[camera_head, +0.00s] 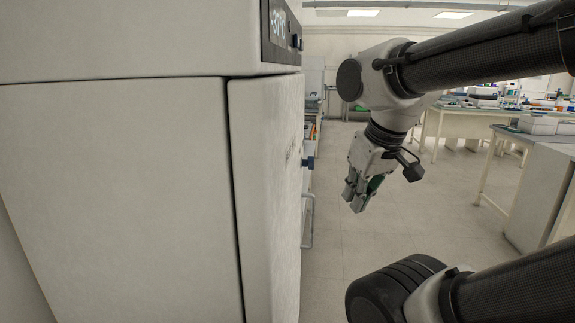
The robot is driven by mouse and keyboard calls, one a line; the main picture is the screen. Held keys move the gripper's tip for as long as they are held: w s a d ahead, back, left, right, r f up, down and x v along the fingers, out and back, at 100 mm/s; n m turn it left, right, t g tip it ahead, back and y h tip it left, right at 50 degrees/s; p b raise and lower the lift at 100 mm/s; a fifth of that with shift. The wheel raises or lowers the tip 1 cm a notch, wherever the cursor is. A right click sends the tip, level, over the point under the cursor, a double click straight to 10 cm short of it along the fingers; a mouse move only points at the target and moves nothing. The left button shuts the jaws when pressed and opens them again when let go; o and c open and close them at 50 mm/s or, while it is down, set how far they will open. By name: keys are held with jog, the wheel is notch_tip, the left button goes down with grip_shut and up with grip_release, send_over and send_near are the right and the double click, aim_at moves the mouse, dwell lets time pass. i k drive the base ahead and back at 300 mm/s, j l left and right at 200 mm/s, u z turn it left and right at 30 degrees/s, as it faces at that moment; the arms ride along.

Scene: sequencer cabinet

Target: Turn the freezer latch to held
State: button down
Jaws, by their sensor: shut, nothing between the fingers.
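A large off-white freezer cabinet (115,190) fills the left of the view, seen from its side. Its door (268,200) is flush along a dark seam and faces right. A small dark blue part (309,162) sticks out from the door's front, possibly the latch; its setting cannot be read at this angle. A pale bar handle (309,225) shows below it. My gripper (356,198) hangs in the air to the right of the door, fingers pointing down, shut and empty. It appears apart from the door and the blue part.
A dark control panel (281,33) with knobs sits at the cabinet's upper front. White lab benches (545,138) with boxes and bottles stand at the right. Open tiled floor (400,235) lies between. Shelving (314,85) stands beyond the cabinet.

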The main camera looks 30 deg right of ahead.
aim_at(310, 162)
jog(key=k+l, duration=0.1)
jog(key=l, duration=0.3)
jog(key=k+l+z, duration=0.1)
jog(key=l, duration=0.3)
jog(key=k+l, duration=0.1)
jog(key=l, duration=0.35)
